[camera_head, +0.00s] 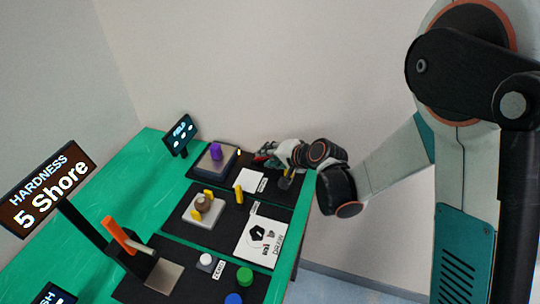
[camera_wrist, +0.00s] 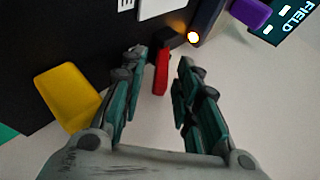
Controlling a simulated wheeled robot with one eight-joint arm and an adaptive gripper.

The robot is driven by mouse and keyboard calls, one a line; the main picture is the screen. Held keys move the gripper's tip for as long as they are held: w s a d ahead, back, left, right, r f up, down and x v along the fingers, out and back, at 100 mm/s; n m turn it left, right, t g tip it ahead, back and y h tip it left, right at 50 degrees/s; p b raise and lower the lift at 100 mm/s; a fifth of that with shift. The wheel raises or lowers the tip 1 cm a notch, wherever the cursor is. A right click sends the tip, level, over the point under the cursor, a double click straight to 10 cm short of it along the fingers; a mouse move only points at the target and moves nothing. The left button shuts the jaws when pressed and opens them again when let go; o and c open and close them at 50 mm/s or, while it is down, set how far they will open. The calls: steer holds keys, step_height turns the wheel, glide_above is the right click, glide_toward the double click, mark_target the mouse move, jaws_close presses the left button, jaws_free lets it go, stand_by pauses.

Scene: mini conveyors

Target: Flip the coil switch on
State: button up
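In the wrist view a red lever (camera_wrist: 161,75) on a dark mount shows between my fingertips, likely the coil switch; no label on it is readable. My gripper (camera_wrist: 163,62) is open, with one finger on each side of the lever and gaps visible. Whether the fingers touch it I cannot tell. In the head view my gripper (camera_head: 268,157) is at the far right part of the table and mostly hides the switch. A small lamp (camera_wrist: 193,38) glows on the dark box beside the switch. The purple block (camera_head: 215,152) sits on that box.
A FIELD display (camera_head: 181,133) stands at the back; it also shows in the wrist view (camera_wrist: 295,28). A yellow part (camera_wrist: 68,93) lies left of my fingers. An orange lever (camera_head: 122,236), a HARDNESS sign (camera_head: 45,190) and coloured buttons (camera_head: 244,275) are nearer.

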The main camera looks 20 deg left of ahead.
steer(key=shift+r, duration=0.1)
steer(key=shift+a+r+h+p, duration=0.25)
steer(key=shift+r+h+p, duration=0.15)
steer(key=shift+p, duration=0.75)
steer(key=s+d+r+n+h+p, duration=0.1)
steer(key=s+d+r+h, duration=0.1)
steer(key=s+d+r, duration=0.3)
steer(key=s+d+r+h+p, duration=0.2)
steer(key=s+d+r, duration=0.3)
steer(key=d+r, duration=0.7)
steer(key=shift+s+d+n+t, duration=0.4)
steer(key=shift+d, duration=3.4)
steer(key=shift+r, duration=0.1)
